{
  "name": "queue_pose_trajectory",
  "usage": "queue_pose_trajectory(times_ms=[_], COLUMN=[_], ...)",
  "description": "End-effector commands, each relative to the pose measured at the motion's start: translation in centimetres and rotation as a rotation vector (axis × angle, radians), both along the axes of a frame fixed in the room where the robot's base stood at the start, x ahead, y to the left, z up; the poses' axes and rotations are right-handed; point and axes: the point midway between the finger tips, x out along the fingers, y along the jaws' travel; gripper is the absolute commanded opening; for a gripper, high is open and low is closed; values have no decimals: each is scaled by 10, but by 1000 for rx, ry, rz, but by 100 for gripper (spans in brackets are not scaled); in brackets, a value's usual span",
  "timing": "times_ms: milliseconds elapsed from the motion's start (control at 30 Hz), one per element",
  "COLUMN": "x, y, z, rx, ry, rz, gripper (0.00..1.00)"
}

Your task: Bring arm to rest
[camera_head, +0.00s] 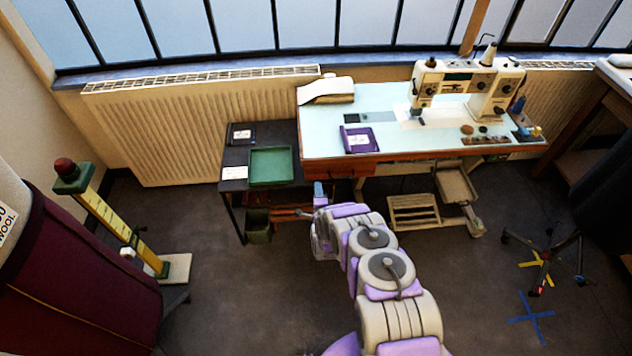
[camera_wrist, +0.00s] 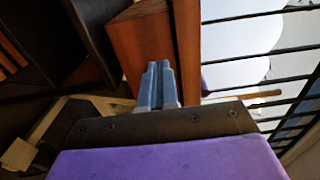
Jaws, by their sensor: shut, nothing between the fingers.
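My arm reaches forward from the bottom of the head view, stretched out low in front of the sewing table (camera_head: 395,95). My gripper (camera_head: 318,188) is at its far end, near the gap between the sewing table and the dark side table (camera_head: 234,184). In the wrist view the two blue-grey fingers of my gripper (camera_wrist: 158,72) lie close together, shut and empty. Behind them is a reddish-brown wooden drawer front (camera_wrist: 145,45). I cannot tell how far the fingertips are from the wood.
A green tray (camera_head: 271,166) sits on the side table. A yellow measuring stand (camera_head: 115,222) is at left. A wheeled chair base (camera_head: 545,255) is at right. Floor beside my arm is clear.

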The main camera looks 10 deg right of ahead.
Motion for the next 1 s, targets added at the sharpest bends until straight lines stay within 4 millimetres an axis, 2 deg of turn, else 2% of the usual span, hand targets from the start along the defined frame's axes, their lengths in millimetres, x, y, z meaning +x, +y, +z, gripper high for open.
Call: queue_pose_trajectory(times_ms=[100, 300, 500, 767, 867, 1000], x=[-22, -49, -60, -58, -48, -25], y=[1, 2, 1, 0, -1, -6], z=[1, 0, 0, 2, 10, 33], rx=[-2, -3, -3, -10, -42, -123], ry=[7, 7, 3, 9, 38, 118], rz=[-1, -1, -3, -2, 3, 19], gripper=[0, 0, 0, 0, 0, 0])
